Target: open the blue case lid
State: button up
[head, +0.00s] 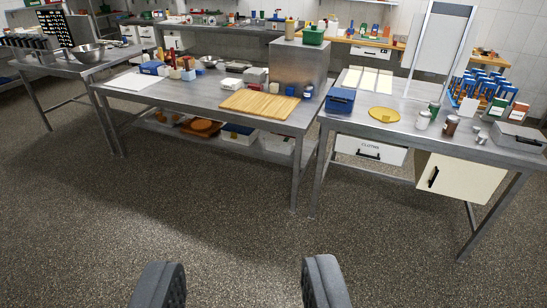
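A small blue case (340,101) sits on the right-hand steel table, near its left front corner, next to a yellow disc. Its lid looks closed, though it is small at this distance. My gripper (243,285) shows at the bottom of the view, its two dark grey fingers wide apart with only floor between them. It is open and empty, well short of the tables and far from the blue case.
The right table (400,142) also holds jars, blue racks and a grey case (520,137). A cabinet door (460,178) hangs below it. A wooden board (260,104) lies on the middle table. The speckled floor (200,220) ahead is clear.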

aim_at(334, 91)
jog(key=z, duration=0.15)
jog(key=i, duration=3.05)
jog(key=z, duration=0.15)
